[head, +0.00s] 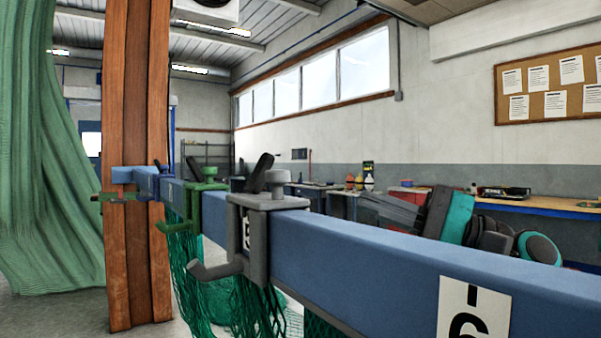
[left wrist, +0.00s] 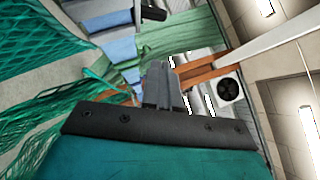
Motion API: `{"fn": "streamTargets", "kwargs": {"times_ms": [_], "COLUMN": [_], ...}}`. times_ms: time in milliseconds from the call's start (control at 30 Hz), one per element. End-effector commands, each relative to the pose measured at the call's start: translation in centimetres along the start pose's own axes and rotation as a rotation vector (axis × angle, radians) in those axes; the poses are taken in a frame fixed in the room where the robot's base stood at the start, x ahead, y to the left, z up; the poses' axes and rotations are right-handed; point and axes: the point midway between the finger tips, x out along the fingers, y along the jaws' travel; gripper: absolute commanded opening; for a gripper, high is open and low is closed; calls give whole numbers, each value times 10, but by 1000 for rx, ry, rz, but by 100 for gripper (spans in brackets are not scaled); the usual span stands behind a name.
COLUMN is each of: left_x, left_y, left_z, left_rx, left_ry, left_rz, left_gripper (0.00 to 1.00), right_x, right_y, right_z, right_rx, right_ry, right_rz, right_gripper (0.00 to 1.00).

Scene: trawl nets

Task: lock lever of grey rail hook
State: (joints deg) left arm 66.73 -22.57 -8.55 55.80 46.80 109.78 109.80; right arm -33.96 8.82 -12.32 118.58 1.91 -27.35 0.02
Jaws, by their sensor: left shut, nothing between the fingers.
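The grey rail hook (head: 258,238) sits over the blue rail (head: 350,258), with its curved arm sticking out toward the lower left. Its black lever (head: 262,172) stands up from the top, tilted to the right, beside a grey round knob (head: 277,187). My left gripper (head: 366,203) is behind the rail, right of the hook and apart from it; its fingers are pressed together and empty. In the left wrist view the shut fingers (left wrist: 161,72) point up the picture, and the blue rail (left wrist: 118,48) lies beyond them. My right gripper is in neither view.
A green rail hook (head: 207,200) with its own dark lever (head: 193,168) sits farther along the rail. Wooden posts (head: 135,250) stand at the rail's far end. Green netting (head: 205,290) hangs below. A workbench (head: 535,208) runs along the back wall.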

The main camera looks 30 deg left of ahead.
Motion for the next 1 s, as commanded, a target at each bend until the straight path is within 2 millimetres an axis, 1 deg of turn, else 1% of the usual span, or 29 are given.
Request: {"fn": "streamTargets", "kwargs": {"times_ms": [167,433,600,700,1000], "left_x": [31,86,99,105,110], "left_y": [2,2,1,1,0], "left_z": [0,1,18,23,28], "left_rx": [0,-1,-1,1,3], "left_ry": [-4,-4,-2,-1,-1], "left_rz": [3,1,0,0,-2], "left_gripper": [0,0,0,0,0], "right_x": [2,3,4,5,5], "right_y": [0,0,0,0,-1], "right_z": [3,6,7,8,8], "right_rx": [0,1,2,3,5], "right_ry": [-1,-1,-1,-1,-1], "right_rz": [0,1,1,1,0], "right_gripper": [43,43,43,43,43]}}
